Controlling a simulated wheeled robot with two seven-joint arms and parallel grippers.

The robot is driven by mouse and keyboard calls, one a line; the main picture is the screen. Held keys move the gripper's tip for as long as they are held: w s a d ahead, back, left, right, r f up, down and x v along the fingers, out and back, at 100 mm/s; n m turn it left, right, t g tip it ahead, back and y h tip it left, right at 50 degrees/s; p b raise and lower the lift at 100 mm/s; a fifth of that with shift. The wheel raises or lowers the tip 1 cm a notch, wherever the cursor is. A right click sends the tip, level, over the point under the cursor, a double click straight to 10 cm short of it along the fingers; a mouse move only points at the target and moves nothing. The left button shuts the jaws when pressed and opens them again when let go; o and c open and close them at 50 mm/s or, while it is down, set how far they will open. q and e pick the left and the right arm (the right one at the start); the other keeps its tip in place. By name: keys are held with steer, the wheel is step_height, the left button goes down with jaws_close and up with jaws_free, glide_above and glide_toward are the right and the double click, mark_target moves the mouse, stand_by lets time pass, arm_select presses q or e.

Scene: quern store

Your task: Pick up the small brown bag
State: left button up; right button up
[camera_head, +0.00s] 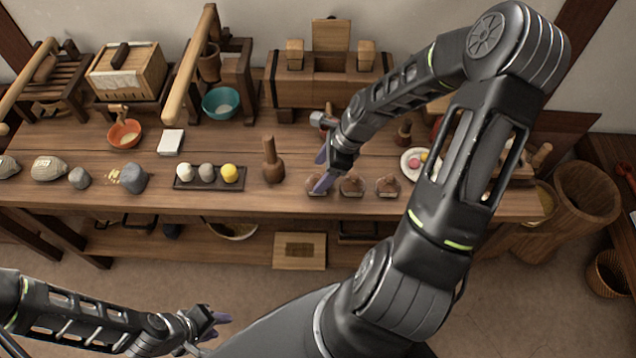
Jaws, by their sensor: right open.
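Several small brown objects sit in a row near the table's front edge. They look like little bags with pale labels: a left one (314,189), a middle one (351,187) and a right one (387,187). I cannot tell which is the bag named in the task. My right gripper (321,170) is open and empty, over the left one and partly covering it. Whether its fingers touch that bag is unclear. My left gripper (218,322) is low, in front of the table, with nothing visible in it. Its finger gap is not clear.
The wooden table (230,201) also bears a brown bottle-shaped piece (273,163) left of the bags and a tray with several small lumps (207,187). A white plate (411,170) is to the right. A wooden chest (300,92) stands behind.

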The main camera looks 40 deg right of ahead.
mark_target(318, 175)
steer(key=shift+a+f, duration=0.1)
steer(key=x, duration=0.5)
steer(key=shift+w+p, duration=0.1)
steer(key=shift+p, duration=0.3)
steer(key=shift+c, duration=0.5)
jaws_close()
steer(key=shift+r, duration=0.2)
stand_by(0.3)
step_height(318, 175, up, 10)
steer(key=shift+f+b, duration=0.15)
steer(key=shift+b, duration=0.2)
stand_by(0.5)
